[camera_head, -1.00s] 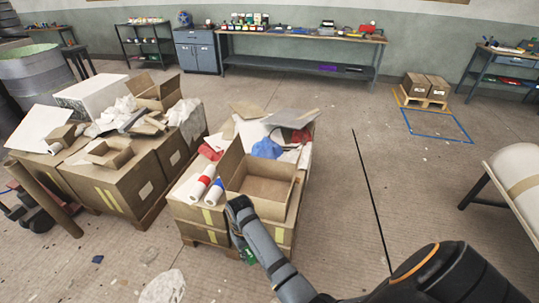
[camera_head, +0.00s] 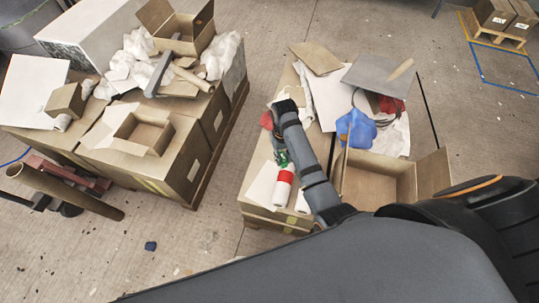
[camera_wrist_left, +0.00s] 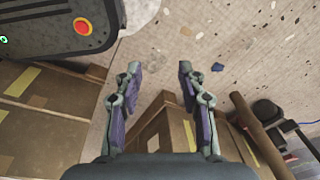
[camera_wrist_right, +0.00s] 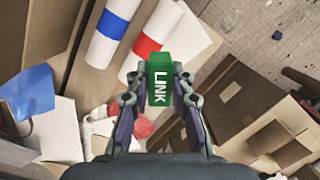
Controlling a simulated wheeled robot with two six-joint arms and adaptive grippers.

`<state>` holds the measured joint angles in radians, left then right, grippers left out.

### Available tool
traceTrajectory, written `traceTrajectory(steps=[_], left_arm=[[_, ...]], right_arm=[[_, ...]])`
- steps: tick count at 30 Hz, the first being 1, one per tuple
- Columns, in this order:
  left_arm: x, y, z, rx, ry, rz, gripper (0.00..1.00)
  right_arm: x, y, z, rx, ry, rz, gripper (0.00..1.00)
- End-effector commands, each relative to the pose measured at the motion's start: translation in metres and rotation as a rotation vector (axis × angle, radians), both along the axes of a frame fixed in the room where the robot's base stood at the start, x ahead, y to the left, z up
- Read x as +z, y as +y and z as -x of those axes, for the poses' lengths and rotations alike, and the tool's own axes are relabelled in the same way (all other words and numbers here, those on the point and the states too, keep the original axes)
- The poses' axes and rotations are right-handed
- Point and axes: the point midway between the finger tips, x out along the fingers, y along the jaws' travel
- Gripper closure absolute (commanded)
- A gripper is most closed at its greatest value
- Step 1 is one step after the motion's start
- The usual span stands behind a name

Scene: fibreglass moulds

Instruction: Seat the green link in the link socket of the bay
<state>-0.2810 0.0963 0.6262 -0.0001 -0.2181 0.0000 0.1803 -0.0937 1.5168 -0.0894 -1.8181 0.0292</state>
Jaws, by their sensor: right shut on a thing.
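The green link (camera_wrist_right: 158,84), a block with white "LINK" lettering, is held between the fingers of my right gripper (camera_wrist_right: 158,80) in the right wrist view. In the head view a little of the green link (camera_head: 283,158) shows beside my right wrist, above the left part of the box stack with the paper rolls. My left gripper (camera_wrist_left: 160,72) is open and empty in the left wrist view, above the floor and cartons. It does not show in the head view. I cannot make out the bay or its link socket in any view.
A red-banded roll (camera_head: 282,187) lies under my right gripper. An open carton (camera_head: 380,180), a blue cloth (camera_head: 356,128) and a grey sheet (camera_head: 379,77) lie to the right. Another loaded carton stack (camera_head: 150,160) stands left. Bare floor (camera_head: 262,55) runs between the stacks.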

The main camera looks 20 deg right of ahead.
Motion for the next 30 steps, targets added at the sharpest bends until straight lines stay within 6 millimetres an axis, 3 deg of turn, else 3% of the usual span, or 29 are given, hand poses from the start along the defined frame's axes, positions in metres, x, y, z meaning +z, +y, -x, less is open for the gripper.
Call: traceTrajectory(steps=[5, 10, 14, 18, 24, 30], left_arm=[[-0.042, -0.015, 0.020, 0.006, 0.028, 0.018, 0.60], [-0.094, -0.019, 0.036, 0.010, 0.051, 0.023, 0.60], [-0.128, -0.018, 0.036, 0.009, 0.051, 0.022, 0.60], [-0.154, -0.015, 0.023, 0.007, 0.031, 0.019, 0.60], [-0.167, -0.013, 0.011, 0.005, 0.011, 0.015, 0.60], [-0.167, -0.013, 0.017, 0.005, 0.020, 0.015, 0.60]], right_arm=[[-0.042, 0.005, -0.008, -0.323, 0.000, 0.002, 1.00], [-0.096, 0.014, -0.021, -0.915, -0.003, 0.006, 1.00], [-0.132, 0.022, -0.032, -1.376, -0.005, 0.007, 1.00], [-0.160, 0.028, -0.041, -1.784, -0.007, 0.013, 1.00], [-0.175, 0.033, -0.048, -2.095, -0.010, 0.016, 1.00], [-0.178, 0.033, -0.049, -2.146, -0.010, 0.020, 1.00]])
